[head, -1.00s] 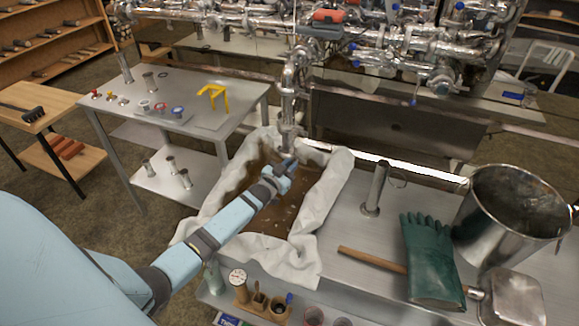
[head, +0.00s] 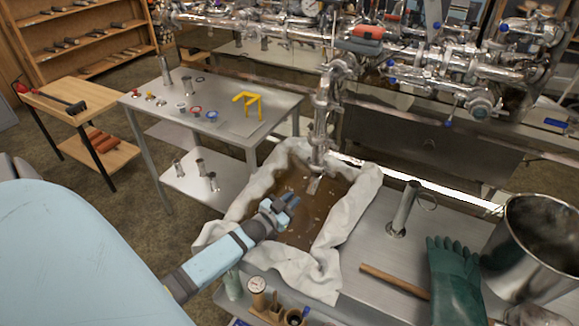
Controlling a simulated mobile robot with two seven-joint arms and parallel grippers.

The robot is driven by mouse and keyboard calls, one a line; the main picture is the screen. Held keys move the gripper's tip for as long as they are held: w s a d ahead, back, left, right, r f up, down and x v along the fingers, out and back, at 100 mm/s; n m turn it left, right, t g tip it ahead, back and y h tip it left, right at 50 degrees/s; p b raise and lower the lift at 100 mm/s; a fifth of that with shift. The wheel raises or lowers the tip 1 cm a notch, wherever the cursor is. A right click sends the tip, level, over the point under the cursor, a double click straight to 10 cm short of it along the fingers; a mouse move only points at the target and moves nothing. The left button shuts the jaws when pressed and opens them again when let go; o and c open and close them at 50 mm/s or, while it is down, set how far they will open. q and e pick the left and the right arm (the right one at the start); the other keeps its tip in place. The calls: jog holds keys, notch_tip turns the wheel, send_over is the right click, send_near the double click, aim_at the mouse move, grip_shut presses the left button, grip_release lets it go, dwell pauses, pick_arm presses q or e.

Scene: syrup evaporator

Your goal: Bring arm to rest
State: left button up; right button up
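My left gripper (head: 286,203) is at the end of my light blue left arm (head: 205,262), which comes in from the lower left. It is over the near left part of a cloth-lined pan of brown liquid (head: 296,206), below the steel spout (head: 318,150). My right gripper is not in view.
A steel cylinder with a handle (head: 403,208), a wooden-handled tool (head: 393,279), a green glove (head: 456,283) and a steel bucket (head: 535,245) stand or lie on the right. A grey side table (head: 228,128) with a yellow stand (head: 247,104) is at the left. Pipework (head: 440,62) spans the back.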

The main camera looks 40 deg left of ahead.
pick_arm(q)
jog(key=shift+s, duration=0.45)
